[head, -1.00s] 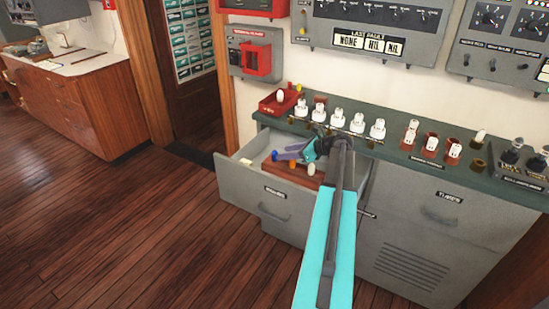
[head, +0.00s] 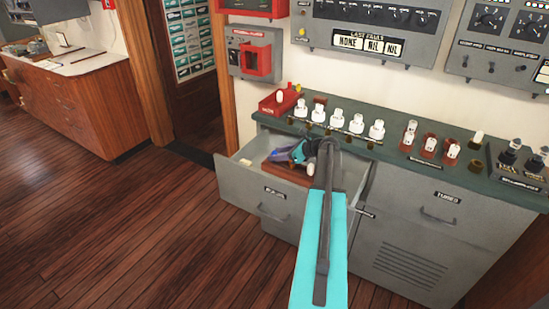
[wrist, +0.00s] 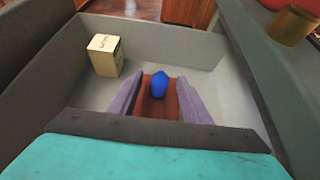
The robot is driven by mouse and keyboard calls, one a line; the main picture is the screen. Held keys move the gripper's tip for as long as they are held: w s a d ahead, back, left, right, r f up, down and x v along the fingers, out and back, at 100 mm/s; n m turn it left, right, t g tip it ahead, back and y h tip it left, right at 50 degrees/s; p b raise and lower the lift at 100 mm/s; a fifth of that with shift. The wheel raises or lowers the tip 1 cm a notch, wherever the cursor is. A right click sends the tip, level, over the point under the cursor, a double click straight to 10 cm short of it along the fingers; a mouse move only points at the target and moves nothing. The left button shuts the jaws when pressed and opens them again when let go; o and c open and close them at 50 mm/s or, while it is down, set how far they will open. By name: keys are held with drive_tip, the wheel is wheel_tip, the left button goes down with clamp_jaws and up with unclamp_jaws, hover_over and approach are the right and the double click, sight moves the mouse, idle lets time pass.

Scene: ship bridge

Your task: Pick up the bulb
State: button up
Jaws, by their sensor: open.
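A blue bulb (wrist: 159,84) stands over a red-brown wooden rack (wrist: 152,108) inside the open grey drawer (head: 258,197). The rack (head: 284,172) also shows in the head view, partly covered by my arm. My gripper (head: 282,154) is low in the drawer. In the wrist view, the two purple-grey fingers of my gripper (wrist: 157,92) are apart, one on each side of the blue bulb. I cannot tell whether they touch it.
A small cream box (wrist: 105,56) lies in a drawer corner. The green counter (head: 400,152) above holds several white bulbs (head: 357,123), brown sockets and a red tray (head: 277,106). The drawer walls stand close around my gripper. The wooden floor at left is clear.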

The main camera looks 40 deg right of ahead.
idle(0.5)
clamp_jaws()
drive_tip(key=shift+r, duration=0.15)
wheel_tip(320, 180, up, 18)
drive_tip(key=b, duration=0.2)
idle(0.6)
idle(0.5)
